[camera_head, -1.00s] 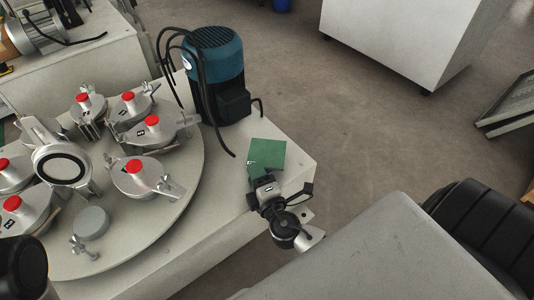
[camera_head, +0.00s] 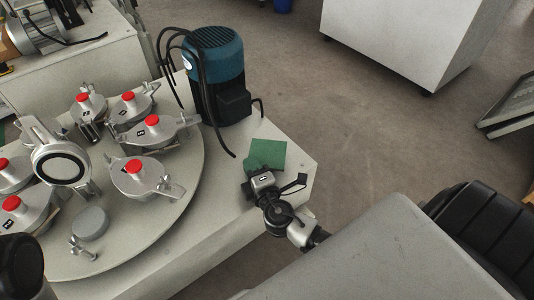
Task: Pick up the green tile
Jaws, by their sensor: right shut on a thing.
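The green tile (camera_head: 268,152) is a flat square near the right end of the pale machine table, in front of the blue motor. My right gripper (camera_head: 255,172) is at the tile's near edge and is shut on it. The fingertips are small and partly hidden by the gripper's own body. I cannot tell whether the tile touches the table top. My left gripper does not show.
A round turntable (camera_head: 150,215) with several red-knobbed clamp holders fills the left. The blue motor (camera_head: 215,62) with black cables stands behind the tile. The table's right edge (camera_head: 310,172) is close to the tile, with open floor beyond.

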